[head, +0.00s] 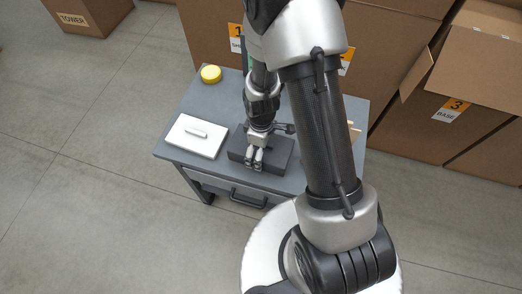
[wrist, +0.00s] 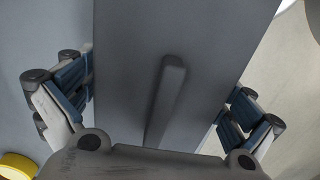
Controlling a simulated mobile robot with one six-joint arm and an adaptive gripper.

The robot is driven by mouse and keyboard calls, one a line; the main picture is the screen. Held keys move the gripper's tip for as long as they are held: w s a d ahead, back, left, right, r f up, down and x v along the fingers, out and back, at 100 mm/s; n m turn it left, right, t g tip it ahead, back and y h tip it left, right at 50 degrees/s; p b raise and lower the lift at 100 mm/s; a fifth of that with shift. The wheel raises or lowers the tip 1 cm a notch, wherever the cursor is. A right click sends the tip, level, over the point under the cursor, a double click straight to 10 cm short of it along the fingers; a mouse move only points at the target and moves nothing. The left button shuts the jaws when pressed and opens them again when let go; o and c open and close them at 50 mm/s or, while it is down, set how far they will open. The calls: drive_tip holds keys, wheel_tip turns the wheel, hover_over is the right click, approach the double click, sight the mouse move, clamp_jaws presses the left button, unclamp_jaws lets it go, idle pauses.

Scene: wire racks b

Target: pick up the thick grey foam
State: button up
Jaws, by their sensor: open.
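The thick grey foam (head: 280,155) is a dark grey slab lying on the small grey table. My gripper (head: 253,158) is over it in the head view and covers part of it. In the wrist view the foam (wrist: 125,60) fills the middle, with a raised grey ridge (wrist: 166,95) along its top. My gripper (wrist: 157,107) is open, with one finger to the left of the slab and the other to the right. I cannot tell whether either finger touches it.
A white slab with a raised grip (head: 197,136) lies left of the foam on the table (head: 228,100). A yellow round thing (head: 211,74) sits at the table's back left. Cardboard boxes (head: 395,70) stand behind and to the right. Open floor (head: 80,200) lies left.

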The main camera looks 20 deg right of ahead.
drive_tip(key=c, duration=0.8)
drive_tip(key=shift+o, duration=0.2)
drive_tip(key=shift+r, duration=0.1)
